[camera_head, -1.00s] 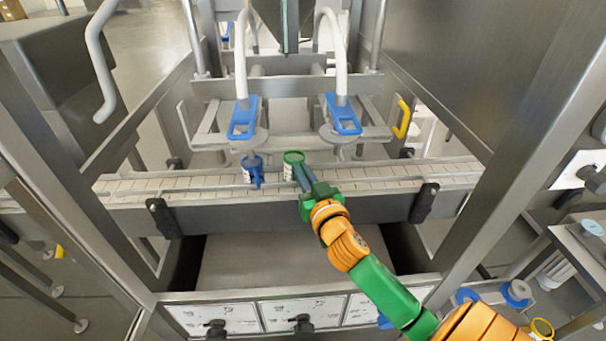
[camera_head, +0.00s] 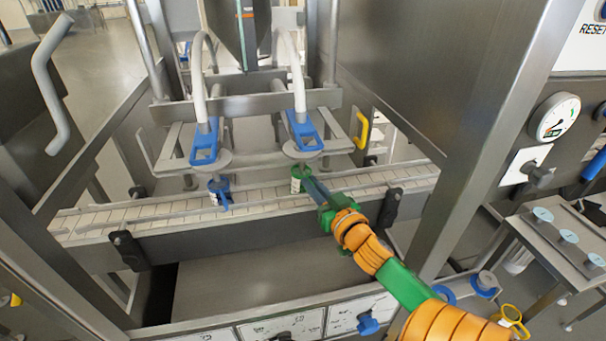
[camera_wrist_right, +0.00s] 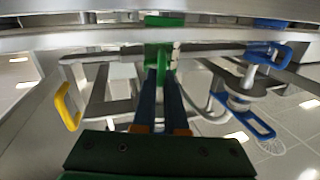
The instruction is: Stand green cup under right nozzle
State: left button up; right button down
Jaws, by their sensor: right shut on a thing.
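The green cup (camera_head: 297,184) stands upright at the conveyor, just below the right nozzle (camera_head: 303,150), whose disc is close above its rim. Whether its base touches the belt I cannot tell. My right gripper (camera_head: 312,187) comes from the front right, shut on the green cup. In the right wrist view the green cup (camera_wrist_right: 158,52) is at the ends of the two dark blue fingers (camera_wrist_right: 160,95). The blue cup (camera_head: 219,193) stands below the left nozzle (camera_head: 209,158). My left gripper is not in view.
The conveyor (camera_head: 150,210) runs across, with a front rail and black clamps (camera_head: 391,207). A steel post (camera_head: 480,130) stands right of my arm. A yellow handle (camera_head: 362,130) is behind the belt at right. The belt right of the green cup is free.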

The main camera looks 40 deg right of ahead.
jog(key=shift+s+d+f, duration=0.15)
jog(key=shift+s+d, duration=0.05)
jog(key=shift+d, duration=0.1)
dwell(0.4)
jog(key=c, duration=0.9)
grip_release()
jog(key=v, duration=0.7)
jog(key=shift+s, duration=0.1)
